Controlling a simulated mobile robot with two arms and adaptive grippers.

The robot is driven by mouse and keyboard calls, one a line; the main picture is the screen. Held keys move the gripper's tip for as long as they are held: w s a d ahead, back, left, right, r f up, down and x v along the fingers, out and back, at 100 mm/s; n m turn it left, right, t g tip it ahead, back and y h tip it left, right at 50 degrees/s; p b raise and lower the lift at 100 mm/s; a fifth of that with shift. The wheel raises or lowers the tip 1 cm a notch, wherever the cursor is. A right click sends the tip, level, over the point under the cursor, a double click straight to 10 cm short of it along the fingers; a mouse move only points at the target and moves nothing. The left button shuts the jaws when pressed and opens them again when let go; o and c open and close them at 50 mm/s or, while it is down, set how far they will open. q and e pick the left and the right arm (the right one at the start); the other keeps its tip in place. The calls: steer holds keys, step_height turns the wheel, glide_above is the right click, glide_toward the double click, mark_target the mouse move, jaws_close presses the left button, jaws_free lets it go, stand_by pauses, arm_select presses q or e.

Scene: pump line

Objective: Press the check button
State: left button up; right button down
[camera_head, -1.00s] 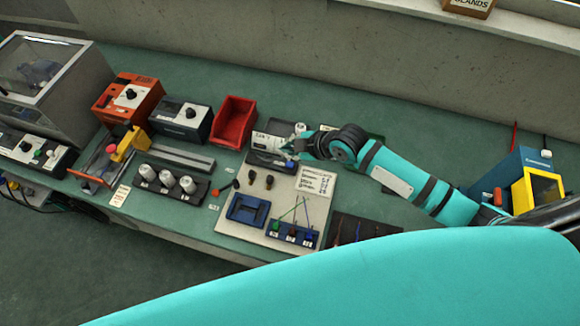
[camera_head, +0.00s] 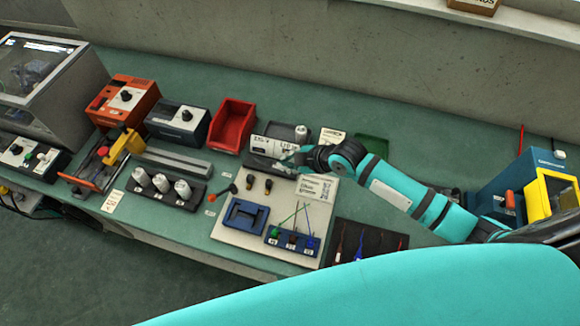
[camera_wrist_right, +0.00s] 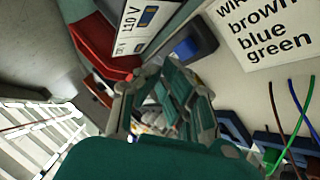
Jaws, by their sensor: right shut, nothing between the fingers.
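No button marked as the check button can be made out. My right gripper (camera_head: 287,162) is shut and empty, low over the back of the pale work board (camera_head: 232,232). It is just in front of the white box labelled with voltages (camera_head: 272,144). In the right wrist view the closed fingers (camera_wrist_right: 160,78) point toward that box's label (camera_wrist_right: 140,22). A dark block (camera_head: 262,166) lies by the fingertips, partly hidden; contact cannot be told. A control box (camera_head: 28,158) with red and green buttons stands at the far left. My left gripper is not in view.
A red bin (camera_head: 233,124), a dark blue device (camera_head: 178,122) and an orange device (camera_head: 122,98) stand left of the gripper. The wire label card (camera_head: 318,187) and a blue wire holder (camera_head: 290,241) lie on the board. A yellow-framed unit (camera_head: 550,192) stands at right.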

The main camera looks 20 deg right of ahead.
stand_by(0.8)
steer(key=shift+f, duration=0.45)
steer(key=shift+f+b, duration=0.45)
steer(key=shift+b, duration=0.1)
stand_by(0.4)
steer(key=shift+r, duration=0.1)
steer(key=shift+r+p, duration=0.8)
steer(key=shift+p, duration=0.1)
step_height(320, 180, up, 5)
steer(key=p, duration=0.4)
steer(key=shift+p, duration=0.4)
stand_by(0.5)
